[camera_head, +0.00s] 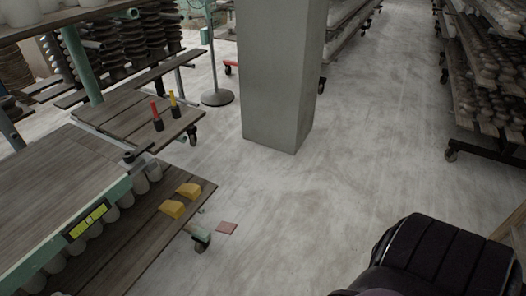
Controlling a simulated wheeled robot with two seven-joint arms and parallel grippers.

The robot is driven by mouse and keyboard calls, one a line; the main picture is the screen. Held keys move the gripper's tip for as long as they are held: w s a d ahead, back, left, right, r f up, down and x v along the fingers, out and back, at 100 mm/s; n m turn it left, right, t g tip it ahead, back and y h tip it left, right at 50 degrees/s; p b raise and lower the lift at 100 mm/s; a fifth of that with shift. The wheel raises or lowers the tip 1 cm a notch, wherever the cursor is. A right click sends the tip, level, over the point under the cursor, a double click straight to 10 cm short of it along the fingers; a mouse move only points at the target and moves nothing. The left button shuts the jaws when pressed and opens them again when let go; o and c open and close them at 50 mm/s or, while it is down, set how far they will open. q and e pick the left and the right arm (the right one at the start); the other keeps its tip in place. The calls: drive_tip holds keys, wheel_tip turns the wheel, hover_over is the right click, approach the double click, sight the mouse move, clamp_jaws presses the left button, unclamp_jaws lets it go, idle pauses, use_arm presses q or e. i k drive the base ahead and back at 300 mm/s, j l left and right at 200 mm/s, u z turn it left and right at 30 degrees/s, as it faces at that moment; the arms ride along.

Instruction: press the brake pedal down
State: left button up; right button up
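No part is plainly recognisable as a brake pedal. I cannot tell whether the plate is joined to the caster. Two yellow wedge-shaped blocks (172,209) (188,190) sit on the cart's lower board, near its right end. A red lever (157,117) and a yellow lever (174,106) stand upright on black bases on the board behind. Neither of my grippers is in view.
A square grey pillar (277,75) stands at the top centre. Loaded racks on casters (490,85) line the right side. A round stand base (217,98) is left of the pillar. The pale floor (310,205) between cart, pillar and racks is clear.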

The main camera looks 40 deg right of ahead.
sight(225, 227)
drive_tip(key=z, duration=0.9)
